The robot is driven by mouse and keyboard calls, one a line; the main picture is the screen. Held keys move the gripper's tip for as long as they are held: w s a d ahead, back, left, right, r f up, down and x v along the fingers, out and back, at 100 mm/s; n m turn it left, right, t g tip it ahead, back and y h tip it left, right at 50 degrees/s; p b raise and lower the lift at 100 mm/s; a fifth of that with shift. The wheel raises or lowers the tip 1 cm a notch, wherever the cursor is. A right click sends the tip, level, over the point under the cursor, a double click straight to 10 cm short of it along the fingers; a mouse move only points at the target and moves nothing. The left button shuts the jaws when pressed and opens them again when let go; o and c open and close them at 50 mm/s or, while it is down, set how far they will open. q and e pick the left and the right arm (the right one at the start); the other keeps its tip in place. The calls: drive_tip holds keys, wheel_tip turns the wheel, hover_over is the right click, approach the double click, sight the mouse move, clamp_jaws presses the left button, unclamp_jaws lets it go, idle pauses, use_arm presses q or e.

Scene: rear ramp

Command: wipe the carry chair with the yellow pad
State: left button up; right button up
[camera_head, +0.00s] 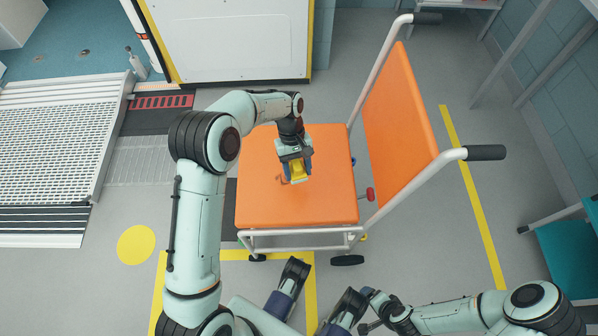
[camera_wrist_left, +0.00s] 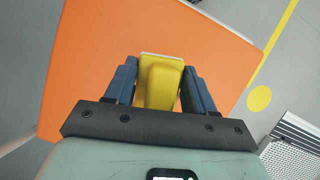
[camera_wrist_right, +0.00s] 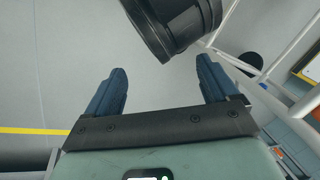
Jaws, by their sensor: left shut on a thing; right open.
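The carry chair (camera_head: 258,205) has an orange seat, an orange backrest (camera_head: 398,120) and a pale tubular frame. My left gripper (camera_head: 298,175) is shut on the yellow pad (camera_head: 298,168) over the middle of the seat. In the left wrist view the pad (camera_wrist_left: 160,82) sits between both fingers with the orange seat (camera_wrist_left: 95,60) behind it. I cannot tell whether the pad touches the seat. A small dark mark shows beside the pad. My right gripper (camera_head: 322,282) is open and empty near the bottom of the head view, in front of the chair.
The backrest and its dark handles (camera_head: 484,153) rise to the right of the seat. A teal seat (camera_head: 570,250) stands at the right edge. Grey floor is clear between it and the chair.

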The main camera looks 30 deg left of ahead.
use_arm(q)
drive_tip(key=shift+f+b, duration=0.45)
drive_tip(key=shift+f, duration=0.3)
wheel_tip(320, 180, down, 2)
drive_tip(key=shift+f+b, duration=0.1)
drive_tip(key=shift+b, duration=0.65)
drive_tip(key=shift+f+b, duration=0.5)
drive_tip(key=shift+f, duration=0.2)
drive_tip(key=shift+f+b, duration=0.3)
drive_tip(key=shift+f, duration=0.15)
use_arm(e)
wheel_tip(320, 180, down, 6)
drive_tip(key=w+d, duration=0.1)
drive_tip(key=d, duration=0.1)
drive_tip(key=shift+d+r+m+h, duration=0.25)
drive_tip(key=shift+m+h, duration=0.05)
drive_tip(key=shift+h, duration=0.1)
drive_tip(key=shift+w, duration=0.1)
use_arm(q)
drive_tip(key=shift+f+b, duration=0.45)
drive_tip(key=shift+f, duration=0.6)
use_arm(e)
drive_tip(key=shift+f, duration=0.5)
